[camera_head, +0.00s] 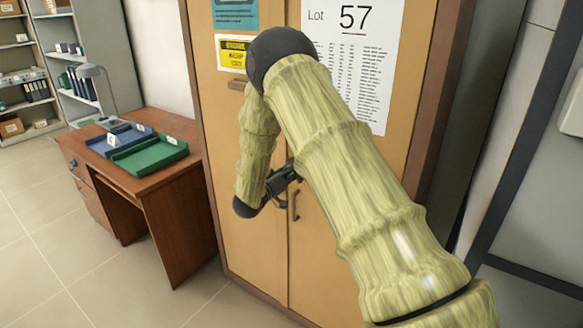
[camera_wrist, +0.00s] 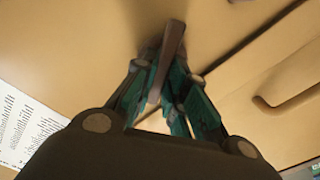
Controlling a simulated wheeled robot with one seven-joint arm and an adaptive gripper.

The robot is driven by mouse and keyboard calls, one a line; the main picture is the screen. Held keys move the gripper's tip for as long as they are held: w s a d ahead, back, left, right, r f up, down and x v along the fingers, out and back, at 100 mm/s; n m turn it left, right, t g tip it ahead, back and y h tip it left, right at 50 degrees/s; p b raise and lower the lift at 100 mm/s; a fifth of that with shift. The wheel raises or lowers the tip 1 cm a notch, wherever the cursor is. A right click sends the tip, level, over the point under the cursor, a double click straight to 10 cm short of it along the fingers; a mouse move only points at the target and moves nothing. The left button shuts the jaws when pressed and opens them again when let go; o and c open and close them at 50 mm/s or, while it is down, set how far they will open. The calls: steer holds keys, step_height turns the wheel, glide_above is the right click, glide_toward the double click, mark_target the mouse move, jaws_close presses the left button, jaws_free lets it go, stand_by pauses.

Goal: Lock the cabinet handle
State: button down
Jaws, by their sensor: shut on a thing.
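The cabinet (camera_head: 340,165) has tan double doors with a brown frame and a vertical seam between the doors. My gripper (camera_head: 292,174) is at the doors near the seam. In the wrist view, its teal-padded fingers (camera_wrist: 163,98) are closed around a slim brown bar-shaped handle (camera_wrist: 173,45) that stands out from the door.
A brown desk (camera_head: 178,190) with a green tray (camera_head: 150,155), a blue tray (camera_head: 105,145) and a lamp (camera_head: 96,72) stands left of the cabinet. Shelves (camera_head: 95,50) are at the back left. A "Lot 57" sheet (camera_head: 372,75) is on the right door. Tiled floor at the left is clear.

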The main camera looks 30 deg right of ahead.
steer(key=n+p, duration=0.1)
steer(key=n, duration=0.3)
steer(key=n+p, duration=0.2)
steer(key=n, duration=0.2)
steer(key=n+p, duration=0.1)
steer(key=n, duration=0.3)
steer(key=shift+w+a+f, duration=0.1)
steer(key=shift+w+f, duration=0.15)
steer(key=shift+f, duration=0.15)
stand_by(0.3)
steer(key=c, duration=1.4)
jaws_free()
steer(key=shift+c, duration=0.2)
steer(key=shift+a, duration=0.15)
steer(key=v, duration=1.1)
steer(key=shift+a, duration=0.35)
steer(key=shift+s, duration=0.1)
